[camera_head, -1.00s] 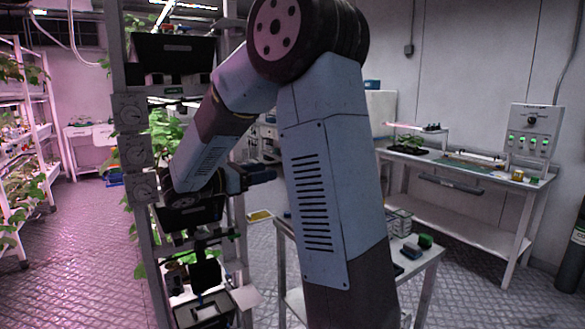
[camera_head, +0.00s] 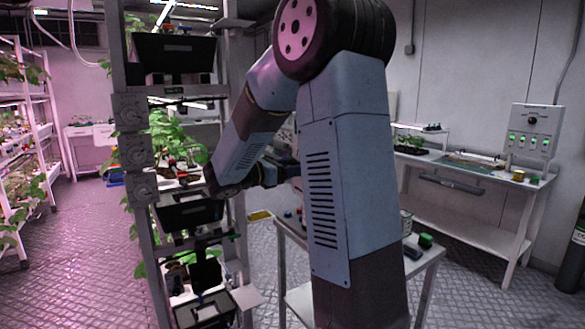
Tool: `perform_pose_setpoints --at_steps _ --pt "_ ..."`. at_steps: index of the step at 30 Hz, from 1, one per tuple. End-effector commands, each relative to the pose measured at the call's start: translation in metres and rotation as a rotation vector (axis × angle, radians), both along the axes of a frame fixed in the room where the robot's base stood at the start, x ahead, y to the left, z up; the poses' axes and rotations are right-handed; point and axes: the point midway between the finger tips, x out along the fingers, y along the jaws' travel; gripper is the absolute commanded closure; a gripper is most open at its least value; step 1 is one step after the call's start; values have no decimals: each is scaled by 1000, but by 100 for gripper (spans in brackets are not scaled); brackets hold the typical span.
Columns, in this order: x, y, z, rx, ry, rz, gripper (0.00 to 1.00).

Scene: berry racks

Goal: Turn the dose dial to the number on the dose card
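Three grey square plates with round dials are on the left post of the rack: a top dial (camera_head: 130,111), a middle dial (camera_head: 135,150) and a bottom dial (camera_head: 141,187). Their numbers are too small to read, and I cannot tell which is the dose dial. I cannot make out a dose card. My gripper (camera_head: 286,174) is right of the rack, at about the height of the bottom dial and well apart from it. It points to the right, and my own arm partly hides it. Whether its fingers are open or shut does not show.
The rack holds black trays (camera_head: 173,54) and green plants (camera_head: 175,140). A small white table (camera_head: 430,258) with several small items stands behind my arm. A control box (camera_head: 532,131) with a knob and green lights stands on the right bench (camera_head: 480,177). Floor is clear at left.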

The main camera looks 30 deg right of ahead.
Motion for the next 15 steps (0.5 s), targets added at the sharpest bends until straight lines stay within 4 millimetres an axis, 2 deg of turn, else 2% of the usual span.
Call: perform_pose_setpoints --at_steps 2,15 --pt "0 0 0 0 0 0 42" --pt "0 1 0 0 0 0 84"
